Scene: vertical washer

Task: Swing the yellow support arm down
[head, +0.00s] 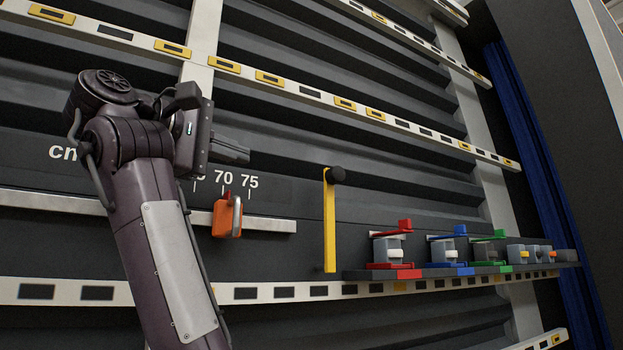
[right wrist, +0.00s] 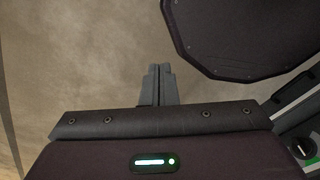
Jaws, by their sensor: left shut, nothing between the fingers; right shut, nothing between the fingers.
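The yellow support arm (head: 329,222) is a thin upright bar in the middle of the head view. A black knob sits at its top end, and its lower end hangs down to just above the lower white rail. My left gripper (head: 236,150) is shut and empty. It is to the left of the support arm and a little higher than its knob, with a clear gap between them. My right gripper (right wrist: 156,84) shows only in the right wrist view, shut and empty over a plain brown surface.
An orange slider (head: 224,216) sits on a white scale rail (head: 150,208) below my left gripper. A shelf (head: 480,270) right of the support arm carries red, blue and green clamps (head: 390,247) and smaller parts. A blue curtain (head: 545,190) hangs at the far right.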

